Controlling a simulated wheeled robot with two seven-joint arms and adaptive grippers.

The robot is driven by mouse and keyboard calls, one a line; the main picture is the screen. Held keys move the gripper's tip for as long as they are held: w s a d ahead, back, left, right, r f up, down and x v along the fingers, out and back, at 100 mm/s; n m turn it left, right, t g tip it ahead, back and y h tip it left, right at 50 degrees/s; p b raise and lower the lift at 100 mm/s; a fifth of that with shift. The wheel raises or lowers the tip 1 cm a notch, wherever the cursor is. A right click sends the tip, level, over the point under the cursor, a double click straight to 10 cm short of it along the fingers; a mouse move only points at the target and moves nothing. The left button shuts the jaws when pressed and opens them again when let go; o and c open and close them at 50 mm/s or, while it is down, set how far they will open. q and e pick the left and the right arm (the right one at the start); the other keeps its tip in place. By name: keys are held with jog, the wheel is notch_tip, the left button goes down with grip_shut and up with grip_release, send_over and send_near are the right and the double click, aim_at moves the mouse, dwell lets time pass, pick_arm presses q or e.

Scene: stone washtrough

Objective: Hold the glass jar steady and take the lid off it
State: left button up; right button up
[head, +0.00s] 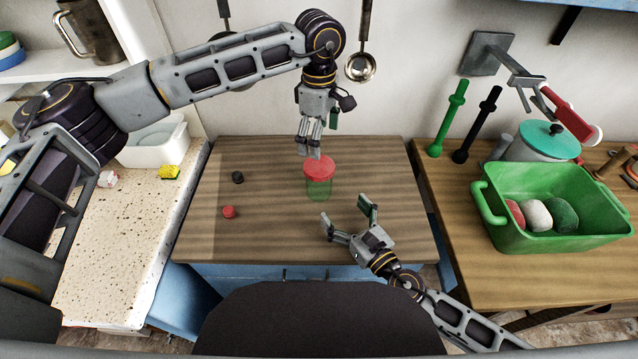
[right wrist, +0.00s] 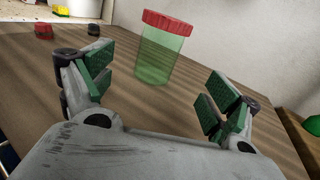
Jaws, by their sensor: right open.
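The green see-through glass jar (head: 319,188) stands upright on the wooden worktop with its red lid (head: 318,167) on. In the right wrist view the jar (right wrist: 160,55) and lid (right wrist: 168,22) stand just beyond my fingertips, framed between them. My right gripper (head: 346,217) is open and empty, in front of and right of the jar, apart from it. It also shows in the right wrist view (right wrist: 155,92). My left gripper (head: 309,145) points down, close above and behind the lid. Whether its fingers are open is unclear, and contact with the lid cannot be told.
A black cap (head: 238,177) and a red cap (head: 229,212) lie left of the jar. A green tub (head: 520,239) with several stones and a teal-lidded pot (head: 543,140) stand on the right table. Ladles hang behind. The worktop around the jar is clear.

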aim_at(327, 189)
jog(key=shift+x, duration=5.8)
